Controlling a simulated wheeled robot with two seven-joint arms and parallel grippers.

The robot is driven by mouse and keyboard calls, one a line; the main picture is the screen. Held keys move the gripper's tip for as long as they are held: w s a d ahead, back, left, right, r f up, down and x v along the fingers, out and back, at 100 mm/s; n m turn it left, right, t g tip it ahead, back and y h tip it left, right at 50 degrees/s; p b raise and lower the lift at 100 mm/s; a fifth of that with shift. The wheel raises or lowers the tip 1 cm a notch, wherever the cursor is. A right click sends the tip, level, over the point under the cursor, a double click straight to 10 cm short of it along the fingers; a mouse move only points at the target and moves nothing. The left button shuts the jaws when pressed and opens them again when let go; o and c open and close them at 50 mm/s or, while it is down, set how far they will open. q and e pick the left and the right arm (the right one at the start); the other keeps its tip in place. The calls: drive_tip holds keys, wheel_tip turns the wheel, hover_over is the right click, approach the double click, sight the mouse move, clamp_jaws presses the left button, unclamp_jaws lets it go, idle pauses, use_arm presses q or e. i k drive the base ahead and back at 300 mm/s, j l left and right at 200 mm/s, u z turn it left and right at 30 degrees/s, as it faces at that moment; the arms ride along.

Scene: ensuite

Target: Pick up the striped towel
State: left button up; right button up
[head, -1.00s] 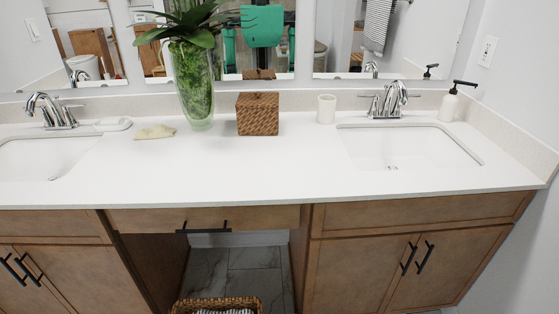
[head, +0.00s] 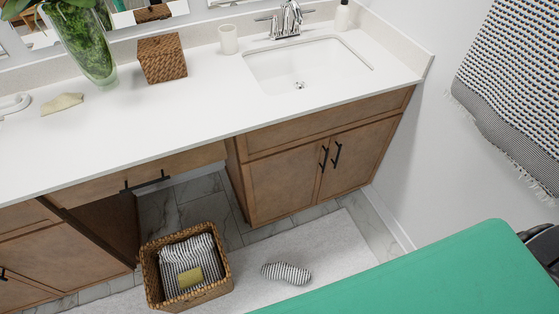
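A striped towel (head: 188,256), dark and white, lies folded in a woven basket (head: 152,283) on the floor, with a yellowish block (head: 190,278) on top of it. A small striped bundle (head: 286,273) lies on the pale floor mat to the right of the basket; I cannot tell whether it is a rolled towel. A larger patterned towel (head: 520,85) with a fringed edge hangs at the right wall, partly cut off by the frame. Neither of my grippers is in view.
The white countertop (head: 130,140) with sink (head: 305,65) runs above wooden cabinets (head: 300,170). A woven box (head: 161,58), a cup (head: 229,39) and a glass vase (head: 85,50) stand on it. A pale mat (head: 325,250) covers the floor. My green part fills the lower right.

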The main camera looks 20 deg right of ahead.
sight(281, 270)
drive_tip(key=k+l+z, duration=0.2)
drive_tip(key=k, duration=0.3)
drive_tip(key=k+l+z, duration=0.15)
drive_tip(key=k, duration=0.3)
